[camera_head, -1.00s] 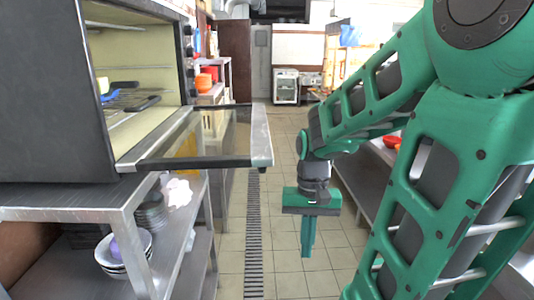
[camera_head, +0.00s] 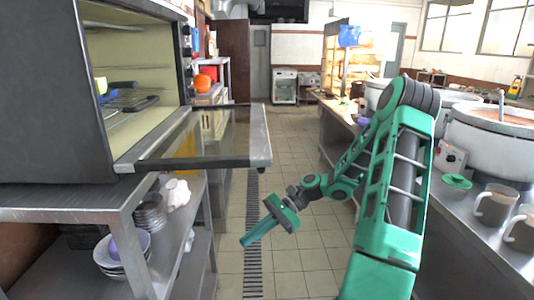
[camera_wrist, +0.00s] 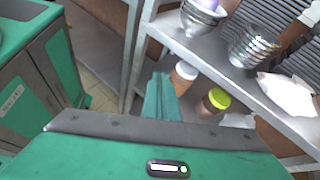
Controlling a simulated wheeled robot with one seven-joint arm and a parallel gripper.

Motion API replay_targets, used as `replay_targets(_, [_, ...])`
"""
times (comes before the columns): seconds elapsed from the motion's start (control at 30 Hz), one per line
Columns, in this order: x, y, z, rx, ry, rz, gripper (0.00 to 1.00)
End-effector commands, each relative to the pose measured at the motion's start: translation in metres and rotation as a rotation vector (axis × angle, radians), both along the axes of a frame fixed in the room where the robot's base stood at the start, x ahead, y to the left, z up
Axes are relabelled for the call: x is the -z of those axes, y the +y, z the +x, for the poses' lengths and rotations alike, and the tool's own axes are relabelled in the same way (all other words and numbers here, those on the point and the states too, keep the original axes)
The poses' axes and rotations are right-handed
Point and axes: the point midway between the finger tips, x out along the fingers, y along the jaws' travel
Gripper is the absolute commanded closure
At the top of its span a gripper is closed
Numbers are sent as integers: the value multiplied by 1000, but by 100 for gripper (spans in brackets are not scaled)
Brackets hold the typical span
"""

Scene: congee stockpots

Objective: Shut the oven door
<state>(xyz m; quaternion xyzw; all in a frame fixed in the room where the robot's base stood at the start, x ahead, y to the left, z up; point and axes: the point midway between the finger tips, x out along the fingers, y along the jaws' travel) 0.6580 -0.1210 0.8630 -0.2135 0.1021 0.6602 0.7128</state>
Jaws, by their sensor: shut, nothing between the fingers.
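The oven (camera_head: 48,95) stands on a metal table at the left in the head view. Its door (camera_head: 205,140) is hinged down and sticks out level to the right, with a metal bar (camera_head: 260,135) along its outer edge. A dark rack or tray shows inside the oven. My gripper (camera_head: 246,242) is shut and empty. It is lower than the door and to the right of the shelving, pointing left and down, apart from the door. In the wrist view my gripper's fingers (camera_wrist: 161,98) point toward the lower shelves; the door is not in that view.
The metal table (camera_head: 100,195) under the oven has shelves with bowls (camera_head: 122,250) and a white cloth (camera_head: 178,192). Jars (camera_wrist: 213,102) stand on a lower shelf. A counter with mugs (camera_head: 494,205) and large pots (camera_head: 492,140) runs along the right. The tiled aisle is clear.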

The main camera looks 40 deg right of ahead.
Motion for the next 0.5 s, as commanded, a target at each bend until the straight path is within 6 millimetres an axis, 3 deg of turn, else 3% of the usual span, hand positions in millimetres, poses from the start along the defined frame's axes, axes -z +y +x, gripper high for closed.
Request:
replay_targets(0.27, [-50, -48, 34, 226, -22, 418, 100])
replay_targets(0.5, [-105, -126, 32, 364, -91, 770, 100])
